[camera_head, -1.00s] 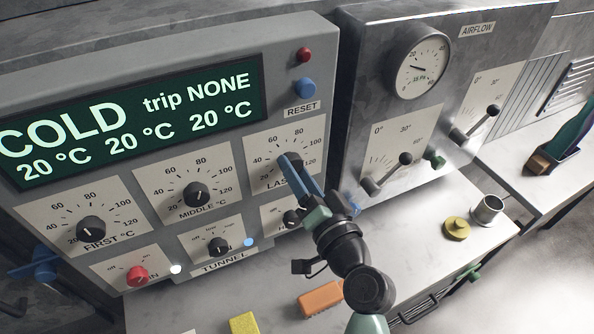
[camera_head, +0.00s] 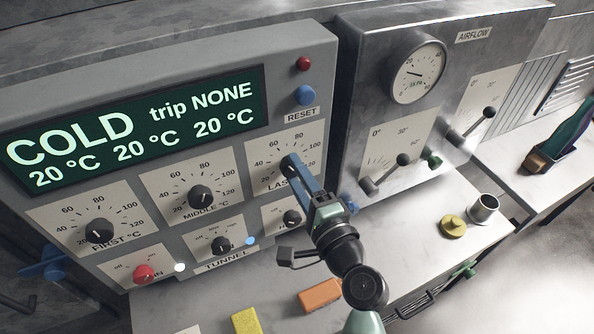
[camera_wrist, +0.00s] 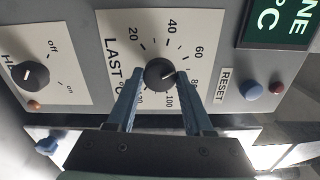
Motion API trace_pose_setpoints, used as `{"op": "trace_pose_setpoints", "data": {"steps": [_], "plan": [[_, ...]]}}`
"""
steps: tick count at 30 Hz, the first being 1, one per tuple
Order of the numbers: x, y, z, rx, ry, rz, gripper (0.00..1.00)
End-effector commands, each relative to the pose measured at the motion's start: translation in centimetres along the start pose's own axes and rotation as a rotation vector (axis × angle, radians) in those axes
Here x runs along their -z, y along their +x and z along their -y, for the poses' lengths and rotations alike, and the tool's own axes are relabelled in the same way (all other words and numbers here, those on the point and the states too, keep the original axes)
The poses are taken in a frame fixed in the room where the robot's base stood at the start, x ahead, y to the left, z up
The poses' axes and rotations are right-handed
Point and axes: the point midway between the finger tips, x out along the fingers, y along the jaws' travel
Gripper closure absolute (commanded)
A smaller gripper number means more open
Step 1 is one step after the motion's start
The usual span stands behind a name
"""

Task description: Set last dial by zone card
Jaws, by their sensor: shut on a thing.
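The LAST dial (camera_wrist: 158,73) is a black knob on a white scale plate at the panel's right end. Its white pointer mark points between 60 and 80 in the wrist view. My gripper (camera_wrist: 160,74) is shut on the knob, one blue finger on each side. The FIRST dial (camera_head: 98,231) and MIDDLE dial (camera_head: 202,198) are to the left, both black knobs. The green display (camera_head: 130,125) reads COLD, trip NONE, and 20 °C three times. I cannot make out a zone card.
A blue RESET button (camera_head: 305,95) and red lamp (camera_head: 303,63) sit above the LAST dial. The small heater knob (camera_head: 291,218) is close below it. The airflow box (camera_head: 350,110) stands to the right. Yellow (camera_head: 246,321) and orange (camera_head: 320,296) blocks lie on the bench.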

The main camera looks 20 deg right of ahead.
Motion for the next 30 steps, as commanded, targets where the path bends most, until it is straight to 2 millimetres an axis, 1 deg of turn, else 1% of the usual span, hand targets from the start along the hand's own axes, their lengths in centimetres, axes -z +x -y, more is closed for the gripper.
{"op": "trace_pose_setpoints", "data": {"steps": [9,21,22,24,27,30], "plan": [[0.05,-0.03,-0.05,-0.001,0.075,-0.002,1.0],[0.06,-0.03,-0.08,-0.001,0.081,-0.002,1.0],[0.05,-0.03,-0.08,-0.001,0.081,-0.002,0.47],[0.05,-0.03,-0.07,-0.001,0.081,-0.002,0.34],[0.04,-0.03,-0.06,-0.001,0.08,-0.001,0.18],[0.03,-0.02,-0.04,0.0,0.08,-0.001,0.18]]}}
